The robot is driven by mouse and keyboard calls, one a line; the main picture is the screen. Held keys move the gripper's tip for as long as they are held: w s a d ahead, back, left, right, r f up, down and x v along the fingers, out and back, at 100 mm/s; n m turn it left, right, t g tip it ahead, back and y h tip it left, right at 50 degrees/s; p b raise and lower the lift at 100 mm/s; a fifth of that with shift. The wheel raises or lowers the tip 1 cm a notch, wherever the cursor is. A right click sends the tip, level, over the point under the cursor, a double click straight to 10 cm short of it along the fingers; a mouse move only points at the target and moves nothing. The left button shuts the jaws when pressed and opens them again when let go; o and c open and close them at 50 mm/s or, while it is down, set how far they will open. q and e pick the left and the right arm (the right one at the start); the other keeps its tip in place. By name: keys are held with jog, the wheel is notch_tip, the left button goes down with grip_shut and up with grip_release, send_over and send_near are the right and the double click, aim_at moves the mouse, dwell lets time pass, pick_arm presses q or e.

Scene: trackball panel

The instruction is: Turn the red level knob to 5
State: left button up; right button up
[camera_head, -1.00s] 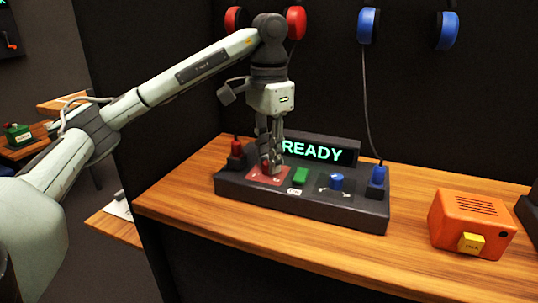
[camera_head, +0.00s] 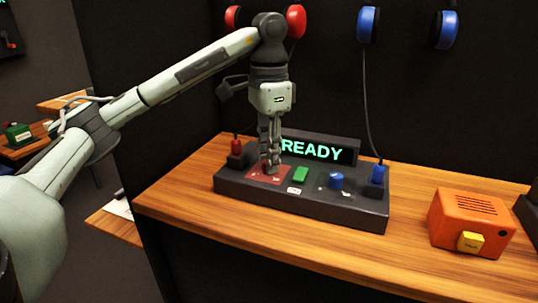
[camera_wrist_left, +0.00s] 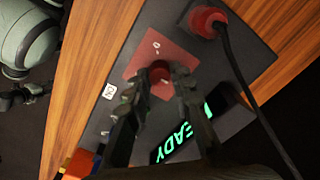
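The red level knob (camera_wrist_left: 160,75) stands on a red plate (camera_wrist_left: 140,58) with small white marks, too small to read for certain. It also shows as a red plate in the head view (camera_head: 255,176), where my fingers hide most of the knob. My left gripper (camera_head: 269,168) points straight down onto this plate. In the left wrist view its fingertips (camera_wrist_left: 160,84) lie on both sides of the knob, with a gap about the knob's width, and appear shut on it. My right gripper is not in view.
An orange box (camera_head: 472,220) stands on the right. The front table strip is clear.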

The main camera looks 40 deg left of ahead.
pick_arm(q)
jog(key=o, duration=0.4)
notch_tip(320, 180, up, 12)
dwell(0.7)
jog(key=shift+s, duration=0.1)
dwell(0.4)
